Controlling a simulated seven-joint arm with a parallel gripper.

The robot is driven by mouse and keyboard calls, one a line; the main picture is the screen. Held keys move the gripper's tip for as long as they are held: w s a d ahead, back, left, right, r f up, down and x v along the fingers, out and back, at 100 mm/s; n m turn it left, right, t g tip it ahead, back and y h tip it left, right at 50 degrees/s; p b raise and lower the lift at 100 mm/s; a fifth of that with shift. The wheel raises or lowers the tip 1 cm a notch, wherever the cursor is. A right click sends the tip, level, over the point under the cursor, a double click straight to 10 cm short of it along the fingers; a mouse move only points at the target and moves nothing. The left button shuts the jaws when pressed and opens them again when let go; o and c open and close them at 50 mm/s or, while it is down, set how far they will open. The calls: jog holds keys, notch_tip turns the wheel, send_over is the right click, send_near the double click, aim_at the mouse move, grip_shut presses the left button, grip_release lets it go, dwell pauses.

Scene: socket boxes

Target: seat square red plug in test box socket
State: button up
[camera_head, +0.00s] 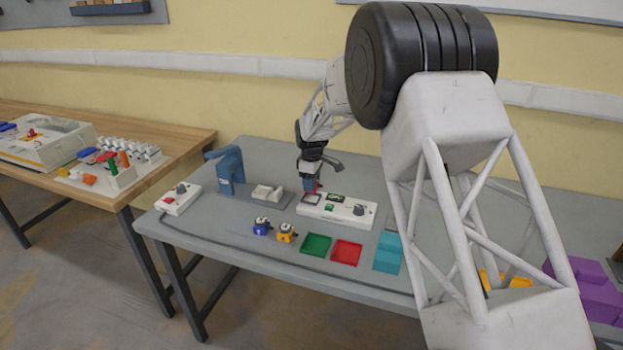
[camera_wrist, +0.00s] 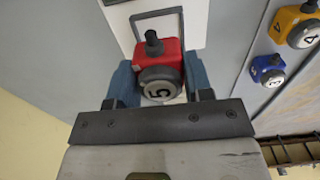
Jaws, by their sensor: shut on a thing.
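The square red plug (camera_wrist: 160,58) has a round grey knob marked 5 and a black stub pointing away from the wrist. My gripper (camera_wrist: 157,84) is shut on it, one blue finger on each side. In the head view my gripper (camera_head: 312,186) is over the left end of the white test box (camera_head: 342,213). A dark square outline (camera_head: 312,199) lies on the box's left part, just below the plug. In the wrist view this square outline (camera_wrist: 158,12) is partly covered by the plug. I cannot tell whether the plug touches the box.
A blue plug (camera_head: 262,226) and a yellow plug (camera_head: 286,233) stand in front, near a green tray (camera_head: 316,244) and a red tray (camera_head: 346,252). A blue stand (camera_head: 228,170), a grey holder (camera_head: 267,194) and a small white box (camera_head: 178,199) are at left; teal blocks (camera_head: 388,252) at right.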

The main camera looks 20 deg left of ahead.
jog(key=shift+f, duration=1.9)
jog(key=shift+f, duration=0.1)
jog(key=o, duration=1.5)
jog(key=shift+r, duration=3.45)
